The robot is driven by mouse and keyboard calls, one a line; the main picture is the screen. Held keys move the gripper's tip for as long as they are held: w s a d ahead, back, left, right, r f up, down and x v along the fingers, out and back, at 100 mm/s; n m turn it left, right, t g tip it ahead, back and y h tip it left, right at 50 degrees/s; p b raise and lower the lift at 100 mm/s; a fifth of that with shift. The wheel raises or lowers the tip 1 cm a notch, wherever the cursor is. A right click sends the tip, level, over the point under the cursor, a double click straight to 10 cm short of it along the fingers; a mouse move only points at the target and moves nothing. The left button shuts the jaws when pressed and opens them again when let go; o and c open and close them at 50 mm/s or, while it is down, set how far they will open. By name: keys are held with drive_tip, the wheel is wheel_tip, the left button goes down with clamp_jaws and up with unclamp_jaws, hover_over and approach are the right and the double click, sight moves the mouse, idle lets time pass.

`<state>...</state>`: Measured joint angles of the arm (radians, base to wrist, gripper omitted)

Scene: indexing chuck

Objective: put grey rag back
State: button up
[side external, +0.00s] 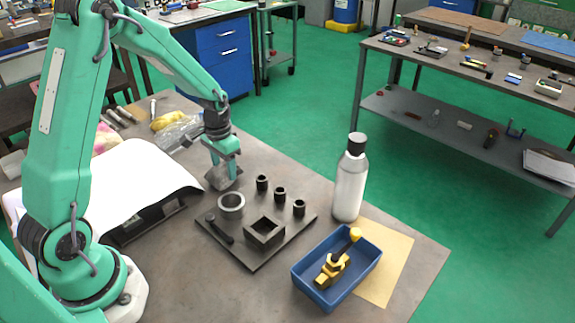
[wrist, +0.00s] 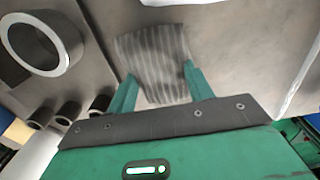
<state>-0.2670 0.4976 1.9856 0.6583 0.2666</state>
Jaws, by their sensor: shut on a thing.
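The grey rag (wrist: 153,62) is a striped, bunched cloth between the two green fingers of my gripper (wrist: 157,88) in the wrist view. In the side external view my gripper (side external: 225,165) points down with the grey rag (side external: 219,179) under it, just left of the dark fixture plate (side external: 249,258). My gripper is shut on the rag. I cannot tell whether the rag touches the table.
The plate carries a grey ring (side external: 231,203), a square block (side external: 264,232) and small dark cylinders (side external: 280,194). A blue tray (side external: 312,286) with a yellow-black tool and a grey bottle (side external: 350,180) stand right. White sheet (side external: 130,185) covers something left; clear bag (side external: 178,131) lies behind.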

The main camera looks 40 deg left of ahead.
sight(224, 167)
drive_tip(key=shift+f, duration=0.75)
drive_tip(key=shift+f, duration=0.15)
drive_tip(key=o, duration=0.9)
drive_tip(key=shift+o, duration=0.2)
wheel_tip(224, 167, up, 12)
drive_tip(key=shift+r, duration=0.2)
